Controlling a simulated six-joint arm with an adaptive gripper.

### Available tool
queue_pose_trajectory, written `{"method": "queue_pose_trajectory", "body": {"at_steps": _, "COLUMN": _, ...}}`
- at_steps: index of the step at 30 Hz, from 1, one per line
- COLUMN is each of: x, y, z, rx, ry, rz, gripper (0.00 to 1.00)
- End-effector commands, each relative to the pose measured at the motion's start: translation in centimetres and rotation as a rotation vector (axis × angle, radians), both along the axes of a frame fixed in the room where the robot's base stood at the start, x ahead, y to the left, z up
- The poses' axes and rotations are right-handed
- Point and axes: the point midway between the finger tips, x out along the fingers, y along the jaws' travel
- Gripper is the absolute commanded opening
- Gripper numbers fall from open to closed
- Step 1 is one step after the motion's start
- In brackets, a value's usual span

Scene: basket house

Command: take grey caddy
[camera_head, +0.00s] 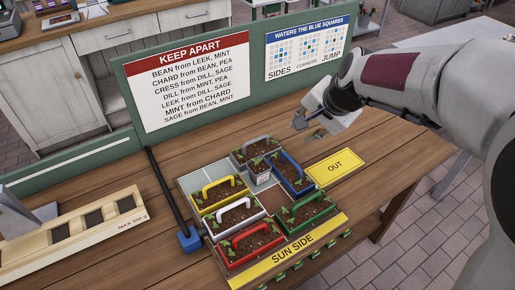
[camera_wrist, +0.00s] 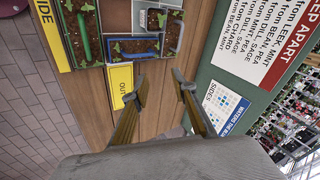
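The grey caddy (camera_head: 255,140) stands at the back of the planter tray on the wooden bench, with a grey handle arched over dark soil and small green plants. The blue caddy (camera_head: 291,175) stands just in front and to the right of it. My gripper (camera_head: 308,128) is open and empty above the bench, to the right of the grey caddy and apart from it. In the wrist view my gripper's fingers (camera_wrist: 163,88) are spread wide over bare wood, and the caddies show at the upper left, partly cut off.
Yellow (camera_head: 220,188), white (camera_head: 233,207), red (camera_head: 249,236) and green (camera_head: 306,202) caddies share the tray. A yellow OUT plate (camera_head: 335,166) lies to the right. A green signboard (camera_head: 255,77) stands behind. A slotted wooden rack (camera_head: 75,240) is at the left.

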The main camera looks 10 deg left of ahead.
Motion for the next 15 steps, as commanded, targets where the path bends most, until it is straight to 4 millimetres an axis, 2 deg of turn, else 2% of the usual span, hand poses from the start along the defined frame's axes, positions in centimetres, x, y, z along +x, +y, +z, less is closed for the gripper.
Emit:
{"method": "queue_pose_trajectory", "body": {"at_steps": 6, "x": 3.2, "y": 3.5, "z": -3.1, "rx": 0.058, "ry": 0.038, "rz": -0.058, "gripper": 0.27}}
{"method": "queue_pose_trajectory", "body": {"at_steps": 15, "x": 6.8, "y": 8.1, "z": -8.0, "rx": 0.133, "ry": 0.089, "rz": -0.145, "gripper": 0.27}}
